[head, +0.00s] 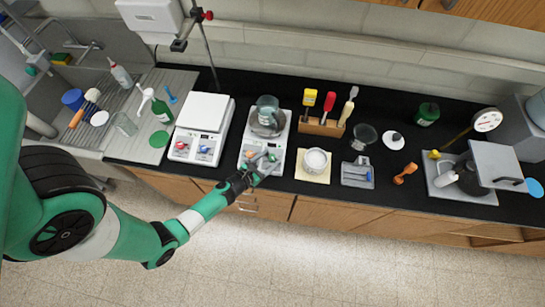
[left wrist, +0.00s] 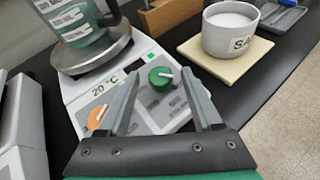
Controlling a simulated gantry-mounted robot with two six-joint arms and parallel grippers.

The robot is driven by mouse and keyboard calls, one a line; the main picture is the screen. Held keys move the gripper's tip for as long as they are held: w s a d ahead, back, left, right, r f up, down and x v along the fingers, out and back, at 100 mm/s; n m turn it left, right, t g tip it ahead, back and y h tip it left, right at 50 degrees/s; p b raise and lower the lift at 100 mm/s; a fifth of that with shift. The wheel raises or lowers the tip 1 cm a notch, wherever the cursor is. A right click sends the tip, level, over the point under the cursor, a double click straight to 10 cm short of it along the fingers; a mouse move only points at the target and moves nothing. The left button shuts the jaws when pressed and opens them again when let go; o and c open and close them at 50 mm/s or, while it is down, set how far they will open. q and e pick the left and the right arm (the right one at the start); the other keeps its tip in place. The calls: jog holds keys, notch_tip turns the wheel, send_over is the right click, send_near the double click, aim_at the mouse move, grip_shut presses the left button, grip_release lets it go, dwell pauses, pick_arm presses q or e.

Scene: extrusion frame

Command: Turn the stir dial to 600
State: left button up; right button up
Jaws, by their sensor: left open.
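A white stirring hotplate (head: 262,140) stands on the black bench, and its front panel (left wrist: 135,100) shows in the left wrist view. The panel has a green dial (left wrist: 160,78) with a pale pointer, an orange dial (left wrist: 97,116) and a display reading 20 °C. I cannot read which dial is for stirring. A glass beaker (head: 267,107) with bluish contents sits on its round plate. My left gripper (head: 262,166) is at the panel, open; in the wrist view its fingers (left wrist: 162,92) straddle the green dial from above. I cannot tell whether they touch it. My right gripper is not in view.
A second white device (head: 203,128) with red and blue dials stands close on the left. A cup labelled with letters (head: 316,160) on a pale tile is just right, with a wooden tool rack (head: 322,127) behind. The bench's front edge is close.

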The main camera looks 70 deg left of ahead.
pick_arm(q)
jog(key=shift+x, duration=1.1)
grip_shut()
